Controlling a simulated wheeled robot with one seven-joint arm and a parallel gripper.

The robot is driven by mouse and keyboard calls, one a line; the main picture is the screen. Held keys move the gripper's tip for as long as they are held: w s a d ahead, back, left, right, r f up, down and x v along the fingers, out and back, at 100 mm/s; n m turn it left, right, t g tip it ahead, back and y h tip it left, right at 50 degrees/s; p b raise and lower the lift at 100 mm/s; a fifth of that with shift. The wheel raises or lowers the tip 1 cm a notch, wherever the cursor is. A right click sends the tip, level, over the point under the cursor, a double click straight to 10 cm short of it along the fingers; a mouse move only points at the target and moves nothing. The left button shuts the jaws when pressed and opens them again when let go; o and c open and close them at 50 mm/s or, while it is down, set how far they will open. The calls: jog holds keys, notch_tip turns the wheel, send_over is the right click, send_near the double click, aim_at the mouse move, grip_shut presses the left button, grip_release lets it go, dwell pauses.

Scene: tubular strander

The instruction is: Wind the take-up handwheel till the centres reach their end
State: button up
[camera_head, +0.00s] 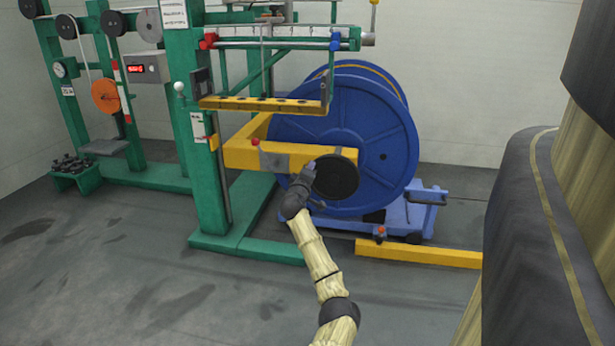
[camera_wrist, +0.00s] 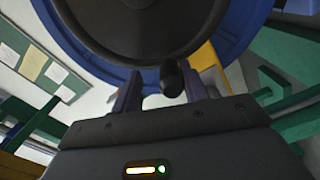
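The take-up handwheel (camera_head: 338,180) is a black disc on the end of the yellow arm (camera_head: 236,158), in front of the big blue reel (camera_head: 385,140). My gripper (camera_head: 307,172) is at the wheel's left side. In the wrist view the wheel (camera_wrist: 140,25) fills the top. Its dark handle knob (camera_wrist: 172,78) stands between my gripper's two fingers (camera_wrist: 162,90). The centres are hidden behind the yellow arm and the reel.
A green frame post (camera_head: 205,140) stands left of the wheel, with a yellow shelf bar (camera_head: 262,105) above. A blue trolley (camera_head: 415,215) sits under the reel, and a yellow floor beam (camera_head: 430,254) lies at right. The floor at front left is clear.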

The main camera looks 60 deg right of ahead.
notch_tip(320, 180, up, 7)
jog(key=p, duration=0.3)
jog(key=shift+s+r+p, duration=0.1)
jog(key=shift+p, duration=0.3)
